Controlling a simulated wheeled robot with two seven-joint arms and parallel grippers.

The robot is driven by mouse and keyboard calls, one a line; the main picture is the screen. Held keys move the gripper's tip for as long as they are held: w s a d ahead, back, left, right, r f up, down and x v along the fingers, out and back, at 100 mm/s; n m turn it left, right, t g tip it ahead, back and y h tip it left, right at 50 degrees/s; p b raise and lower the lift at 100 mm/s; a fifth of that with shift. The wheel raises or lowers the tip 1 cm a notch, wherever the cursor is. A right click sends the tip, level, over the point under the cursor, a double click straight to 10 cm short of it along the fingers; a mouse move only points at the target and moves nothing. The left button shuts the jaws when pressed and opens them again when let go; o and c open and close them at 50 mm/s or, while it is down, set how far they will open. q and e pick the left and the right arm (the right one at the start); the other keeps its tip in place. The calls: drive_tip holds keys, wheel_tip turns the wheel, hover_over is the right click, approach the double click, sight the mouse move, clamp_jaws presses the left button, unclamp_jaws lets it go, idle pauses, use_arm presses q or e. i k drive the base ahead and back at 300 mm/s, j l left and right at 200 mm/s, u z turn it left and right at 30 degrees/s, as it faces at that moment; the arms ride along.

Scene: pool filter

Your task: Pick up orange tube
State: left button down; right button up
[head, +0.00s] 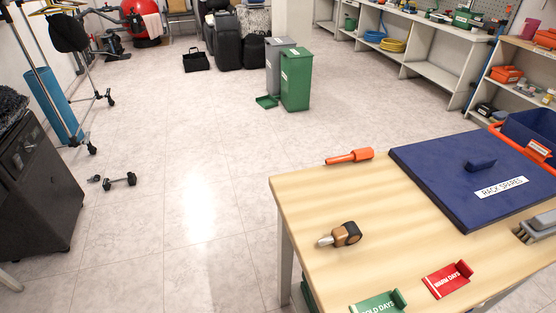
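An orange tube-like piece (350,157) lies on the wooden table (310,210) near its far left edge, beside the blue lid. It has a thin end to the left and a thicker block-like end to the right. Nothing touches it from above. Neither of my grippers shows in the head view.
On the table are a blue lid labelled "RACK SPARES" (440,190), a brown and black piece with a metal tip (345,235), a green holder (378,303) and a red holder (447,279). Dumbbells (118,181) lie on the floor at left. The floor left of the table is mostly clear.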

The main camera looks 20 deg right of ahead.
sight(349, 157)
drive_tip(key=i+j+z, duration=0.3)
drive_tip(key=i+j, duration=0.3)
drive_tip(key=i+j+z, duration=0.3)
drive_tip(key=i+j, duration=0.4)
